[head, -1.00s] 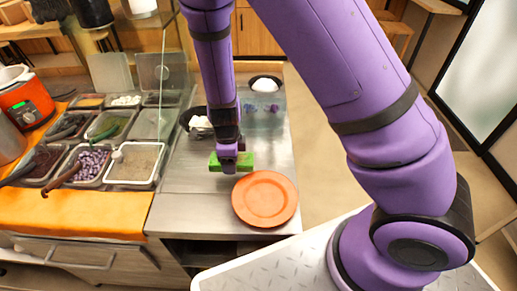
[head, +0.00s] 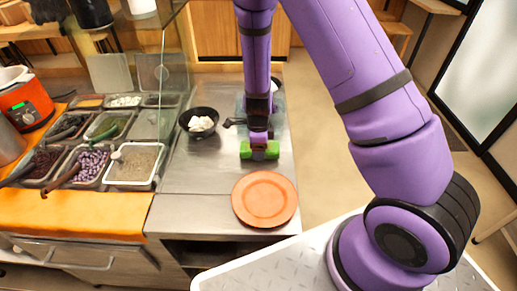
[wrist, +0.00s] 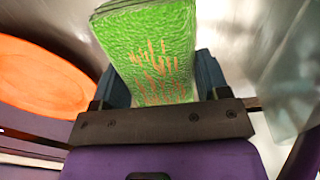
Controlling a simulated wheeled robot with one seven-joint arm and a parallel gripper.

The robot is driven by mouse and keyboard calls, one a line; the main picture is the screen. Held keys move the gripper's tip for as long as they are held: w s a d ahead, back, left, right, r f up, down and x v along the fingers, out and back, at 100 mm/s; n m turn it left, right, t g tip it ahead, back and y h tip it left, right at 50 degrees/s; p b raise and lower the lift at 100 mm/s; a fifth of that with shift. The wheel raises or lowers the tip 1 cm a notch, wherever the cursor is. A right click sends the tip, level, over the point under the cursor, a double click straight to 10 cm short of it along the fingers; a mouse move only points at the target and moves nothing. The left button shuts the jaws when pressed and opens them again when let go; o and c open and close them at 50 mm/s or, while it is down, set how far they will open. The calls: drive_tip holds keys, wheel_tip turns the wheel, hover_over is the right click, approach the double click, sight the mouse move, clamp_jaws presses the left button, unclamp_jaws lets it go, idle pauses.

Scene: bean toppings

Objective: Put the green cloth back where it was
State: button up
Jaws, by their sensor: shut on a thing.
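The green cloth (head: 272,151) is a folded bright green block with orange marks, seen close up in the wrist view (wrist: 155,55). My gripper (head: 259,148) is shut on it, with one dark finger on each side of the cloth in the wrist view. In the head view the cloth is above the steel counter (head: 190,178), just behind the orange plate. I cannot tell whether the cloth touches the counter.
The orange plate (head: 264,199) lies on the counter in front of the cloth. A black bowl with white contents (head: 199,123) stands to the left. A clear container (head: 277,113) is behind my gripper, partly hidden. Topping trays (head: 134,163) fill the left side.

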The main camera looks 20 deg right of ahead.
drive_tip(key=shift+f, duration=0.5)
drive_tip(key=shift+f, duration=0.1)
drive_tip(key=o, duration=1)
wheel_tip(320, 180, up, 12)
drive_tip(key=shift+r, duration=0.15)
